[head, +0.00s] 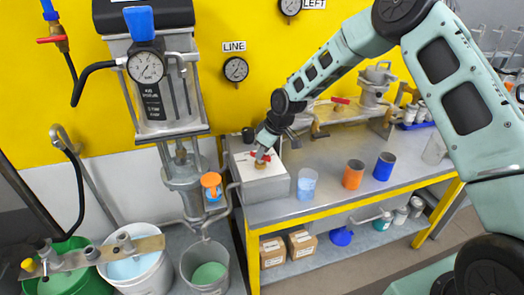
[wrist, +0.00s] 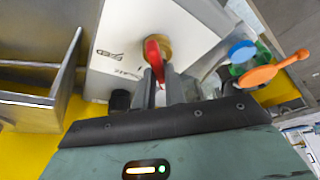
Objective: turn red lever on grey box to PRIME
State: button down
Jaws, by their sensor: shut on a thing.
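The grey box (head: 263,186) with a white top stands at the left end of the metal bench in the head view. Its white top (wrist: 115,30) fills the upper middle of the wrist view. The red lever (wrist: 152,52) sits on a brass hub (wrist: 162,46) on that top. My gripper (wrist: 160,80) is shut on the red lever, with a finger on either side of it. In the head view my gripper (head: 262,153) reaches down onto the box top and partly covers the lever. Small dark labels are printed on the top, but I cannot read them surely.
A black knob (wrist: 120,99) is close to my fingers. A clear cup (head: 307,184), an orange cup (head: 353,174) and a blue cup (head: 384,166) stand right of the box. A tall agitator (head: 165,95) and buckets are on the left. The bench front is clear.

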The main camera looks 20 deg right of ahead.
dwell(0.3)
jog(key=c, duration=1.5)
grip_release()
jog(key=shift+o, duration=0.2)
jog(key=shift+r, duration=0.1)
jog(key=b+v, duration=0.2)
jog(key=v, duration=1.5)
jog(key=shift+s+d, duration=0.1)
jog(key=shift+s, duration=0.05)
